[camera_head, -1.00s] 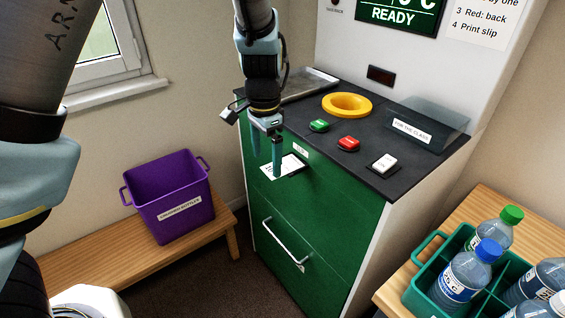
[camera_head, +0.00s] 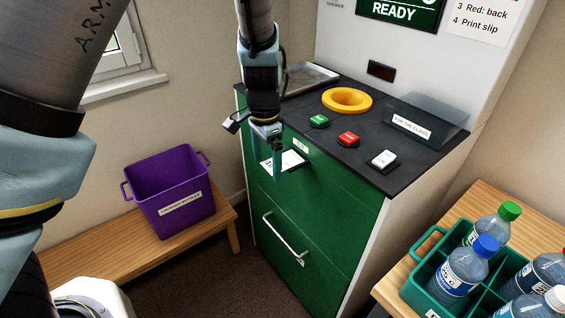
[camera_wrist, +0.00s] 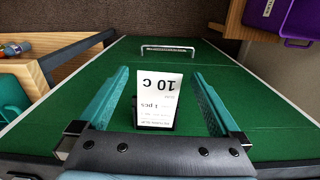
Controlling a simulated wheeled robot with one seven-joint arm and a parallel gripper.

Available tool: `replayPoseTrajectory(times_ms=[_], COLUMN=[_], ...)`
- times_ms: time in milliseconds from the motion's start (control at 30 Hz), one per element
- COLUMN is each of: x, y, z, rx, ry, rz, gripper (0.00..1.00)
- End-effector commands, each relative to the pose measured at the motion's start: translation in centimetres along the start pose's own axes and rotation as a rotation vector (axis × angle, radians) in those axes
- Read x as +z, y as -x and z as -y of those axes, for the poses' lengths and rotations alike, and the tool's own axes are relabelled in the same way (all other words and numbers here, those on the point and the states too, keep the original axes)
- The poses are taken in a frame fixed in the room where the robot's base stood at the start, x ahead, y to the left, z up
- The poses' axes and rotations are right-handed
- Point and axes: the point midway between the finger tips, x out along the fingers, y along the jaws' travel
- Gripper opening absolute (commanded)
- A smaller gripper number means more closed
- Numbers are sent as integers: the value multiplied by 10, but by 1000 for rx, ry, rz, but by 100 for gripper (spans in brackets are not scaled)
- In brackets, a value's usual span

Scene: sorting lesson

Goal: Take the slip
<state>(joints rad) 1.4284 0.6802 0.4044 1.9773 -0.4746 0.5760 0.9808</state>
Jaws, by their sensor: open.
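The white printed slip (camera_head: 290,160) sticks out of a dark slot in the upper front of the green cabinet (camera_head: 325,215). In the wrist view the slip (camera_wrist: 158,98) shows "10 C" and "1 pcs" upside down, and its base is in the slot. My gripper (camera_head: 276,175) is in front of the cabinet at the slip. In the wrist view the teal fingers of my gripper (camera_wrist: 160,85) stand open on either side of the slip, with a gap on both sides. Nothing is between the fingers but the slip, and neither finger appears to touch it.
The counter holds a yellow ring (camera_head: 347,100), a green button (camera_head: 319,121), a red button (camera_head: 348,139) and a white button (camera_head: 383,159). A metal handle (camera_head: 285,238) juts from the cabinet below. A purple crate (camera_head: 180,215) stands left; a teal bottle carrier (camera_head: 424,297) stands right.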

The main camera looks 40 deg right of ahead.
Motion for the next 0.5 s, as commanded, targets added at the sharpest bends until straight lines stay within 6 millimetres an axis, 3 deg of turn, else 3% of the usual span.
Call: replayPoseTrajectory(times_ms=[267,500], x=[0,0], y=[0,0], z=[0,0], rx=[0,0], ry=[0,0], rz=[0,0], gripper=[100,74])
